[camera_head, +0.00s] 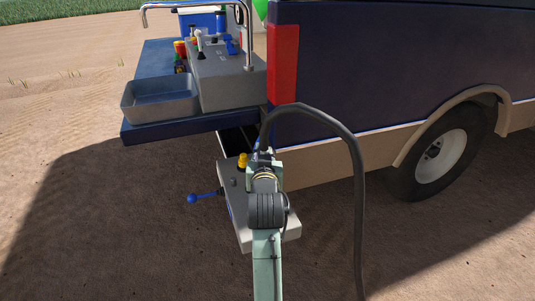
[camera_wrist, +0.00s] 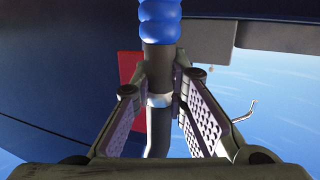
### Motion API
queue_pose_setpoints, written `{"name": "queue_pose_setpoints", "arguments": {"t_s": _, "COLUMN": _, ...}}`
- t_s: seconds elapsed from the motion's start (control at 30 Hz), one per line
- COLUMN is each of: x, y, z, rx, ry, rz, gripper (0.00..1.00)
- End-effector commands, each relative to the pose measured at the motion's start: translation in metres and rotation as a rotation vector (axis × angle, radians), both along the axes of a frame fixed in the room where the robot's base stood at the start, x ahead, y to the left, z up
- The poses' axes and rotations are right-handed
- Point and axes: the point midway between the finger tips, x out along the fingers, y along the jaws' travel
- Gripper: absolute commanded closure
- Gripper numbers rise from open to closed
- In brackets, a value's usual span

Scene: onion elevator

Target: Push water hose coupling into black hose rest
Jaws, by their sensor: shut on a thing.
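My gripper (camera_head: 262,157) is beside the vehicle's rear corner, above the grey box. In the wrist view my gripper (camera_wrist: 160,100) has its two ribbed fingers on either side of the water hose coupling (camera_wrist: 160,75), shut on it. The coupling has a dark collar and a silver ring. A blue ribbed part (camera_wrist: 160,20) extends from it towards the top of the wrist view, and a grey tube runs down between the fingers. The dark hose (camera_head: 357,190) arches up from my gripper and hangs down on the right. I cannot make out the black hose rest; my arm hides part of this area.
A blue shelf (camera_head: 160,130) carries a grey basin (camera_head: 158,103). The vehicle's red light (camera_head: 283,65) and wheel (camera_head: 437,152) are to the right. Open dirt lies left.

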Motion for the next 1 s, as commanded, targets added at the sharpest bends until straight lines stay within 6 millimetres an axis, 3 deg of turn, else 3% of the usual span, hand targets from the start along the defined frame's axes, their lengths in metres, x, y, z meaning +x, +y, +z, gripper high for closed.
{"name": "queue_pose_setpoints", "arguments": {"t_s": 0.7, "x": 0.000, "y": 0.000, "z": -0.063, "rx": 0.000, "ry": -0.001, "rz": 0.000, "gripper": 1.00}}
{"name": "queue_pose_setpoints", "arguments": {"t_s": 1.0, "x": 0.000, "y": 0.000, "z": -0.071, "rx": 0.000, "ry": -0.003, "rz": 0.000, "gripper": 1.00}}
